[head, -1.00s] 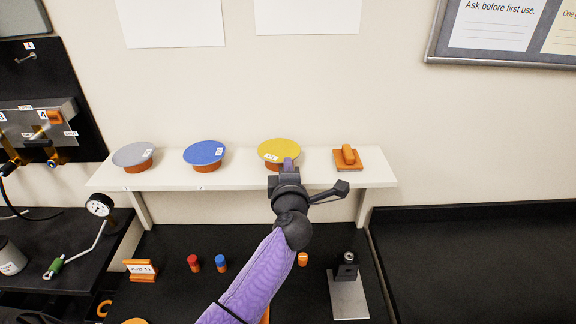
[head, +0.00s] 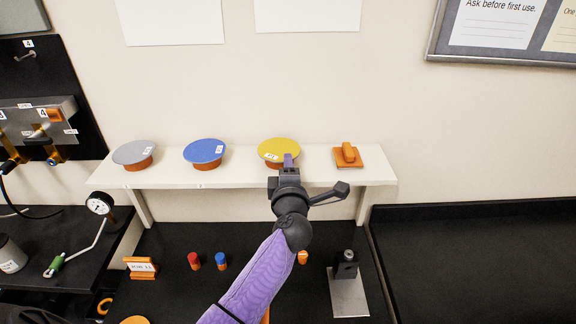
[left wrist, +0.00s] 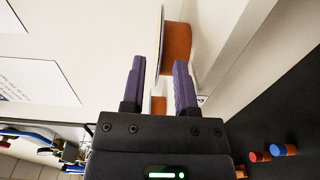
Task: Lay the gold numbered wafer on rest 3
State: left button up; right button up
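The gold wafer (head: 279,147) lies flat on an orange rest (head: 270,165) on the white shelf, a small white label at its front edge. My left gripper (head: 288,160) is at the front of this wafer. In the left wrist view its two purple fingers (left wrist: 160,75) are apart. A thin disc seen edge-on (left wrist: 162,30) reaches between them, with an orange rest (left wrist: 177,45) beside it; I see no finger contact. A blue wafer (head: 205,151) and a grey wafer (head: 132,152) lie on similar rests to the left. Rest numbers are too small to read. My right gripper is not in view.
An orange block with a handle (head: 347,156) sits at the shelf's right end. Below, the black bench holds red (head: 194,261) and blue (head: 221,261) pegs, an orange sign (head: 140,267) and a metal stand (head: 348,290). The wall rises close behind the shelf (head: 235,180).

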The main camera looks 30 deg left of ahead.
pick_arm(q)
jog(key=p+v, duration=0.2)
jog(key=v, duration=0.4)
jog(key=shift+s+d+p, duration=0.15)
jog(key=shift+s+p, duration=0.15)
jog(key=shift+p, duration=0.1)
jog(key=shift+r, duration=0.1)
jog(key=p+v, duration=0.2)
jog(key=v, duration=0.7)
jog(key=shift+s+d, duration=0.2)
jog(key=shift+s, duration=0.15)
